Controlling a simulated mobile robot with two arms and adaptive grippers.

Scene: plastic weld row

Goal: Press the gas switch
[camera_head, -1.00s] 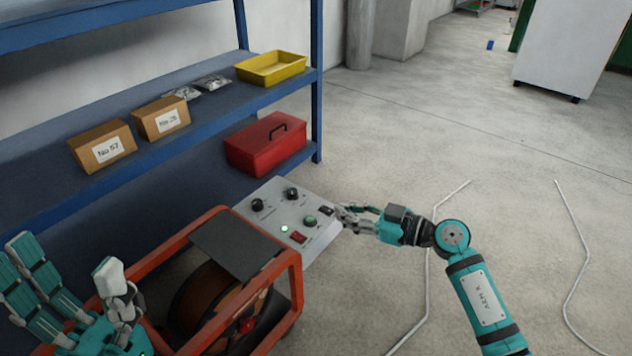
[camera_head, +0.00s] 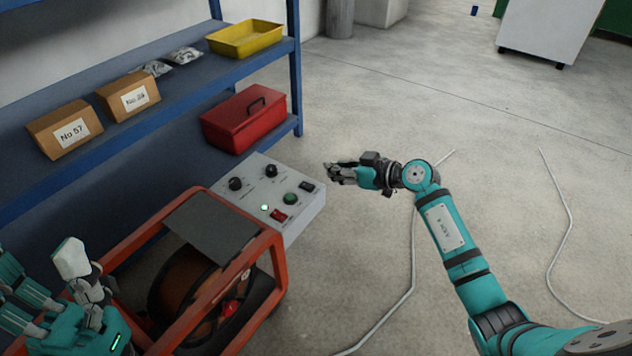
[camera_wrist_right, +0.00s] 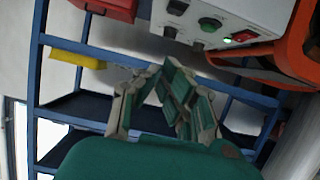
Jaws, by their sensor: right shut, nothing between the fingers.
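The grey control box (camera_head: 300,218) sits at the end of the orange-framed machine. Its top has two black knobs, a green round button (camera_head: 290,199), a red rocker switch (camera_head: 279,215) and a black rocker switch (camera_head: 307,187). A small green lamp is lit. The labels are too small to read, so I cannot tell which control is the gas switch. My right gripper (camera_head: 331,173) is shut and empty, just right of the box and apart from it. In the right wrist view, its fingers (camera_wrist_right: 168,92) are below the box. My left gripper (camera_head: 62,285) is open and empty at lower left.
A blue shelf (camera_head: 165,128) on the left holds a yellow tray (camera_head: 245,40), a red toolbox (camera_head: 240,122) and two cardboard boxes. The orange frame (camera_head: 277,260) encloses a reel.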

